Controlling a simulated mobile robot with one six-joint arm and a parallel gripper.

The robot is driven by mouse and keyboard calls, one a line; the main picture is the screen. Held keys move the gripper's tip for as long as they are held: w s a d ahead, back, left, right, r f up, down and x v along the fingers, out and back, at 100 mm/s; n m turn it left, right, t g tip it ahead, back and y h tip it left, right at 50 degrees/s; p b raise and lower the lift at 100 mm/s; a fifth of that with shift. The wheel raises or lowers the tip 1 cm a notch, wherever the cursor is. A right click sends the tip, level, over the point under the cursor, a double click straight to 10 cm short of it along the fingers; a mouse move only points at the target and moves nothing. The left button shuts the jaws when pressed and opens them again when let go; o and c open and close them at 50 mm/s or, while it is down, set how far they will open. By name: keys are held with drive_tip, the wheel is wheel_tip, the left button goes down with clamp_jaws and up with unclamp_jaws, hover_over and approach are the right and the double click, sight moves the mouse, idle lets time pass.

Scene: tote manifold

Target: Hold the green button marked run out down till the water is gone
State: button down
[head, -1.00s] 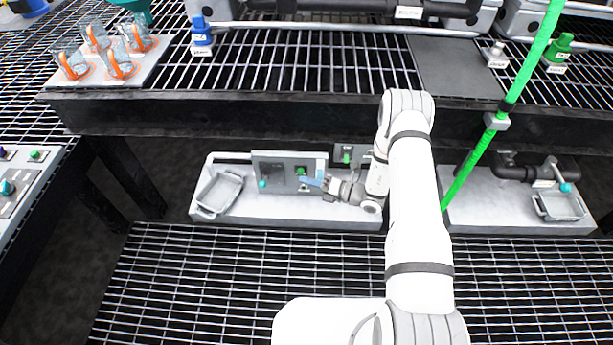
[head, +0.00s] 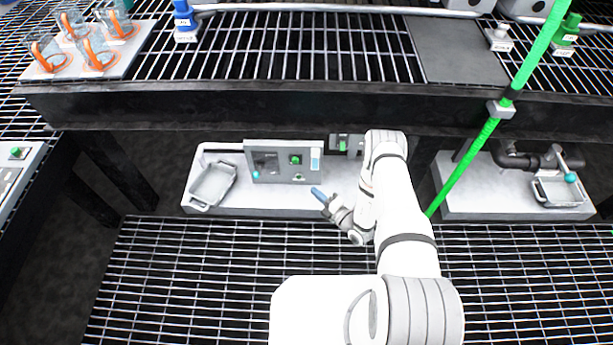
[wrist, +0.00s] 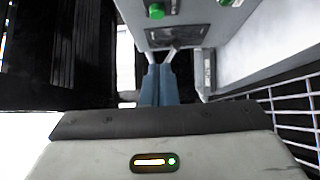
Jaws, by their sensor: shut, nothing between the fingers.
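A grey control panel (head: 273,174) stands on the low white shelf under the grating bench. It has a green button (head: 295,159) near its middle and a pale blue-white strip at its right edge. Labels are too small to read, so I cannot tell which button is marked run out. My gripper (head: 315,190) is shut and empty, in front of and below the panel's right side, apart from it. In the wrist view the blue fingers (wrist: 159,72) are together, pointing toward the panel's dark window (wrist: 178,37). A green button also shows there (wrist: 156,11). I cannot make out any water.
A second small box with a green part (head: 343,142) is right of the panel. A grey tray (head: 212,184) lies on the shelf at left. A green hose (head: 470,172) slants down at right. The bench edge (head: 230,105) overhangs the shelf.

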sight(293, 162)
drive_tip(key=w+d+b+x, duration=0.1)
drive_tip(key=d+b+x, duration=0.1)
drive_tip(key=x, duration=1)
drive_tip(key=shift+w+a+b, duration=0.2)
drive_tip(key=shift+w+b, duration=0.3)
drive_tip(key=shift+w, duration=0.05)
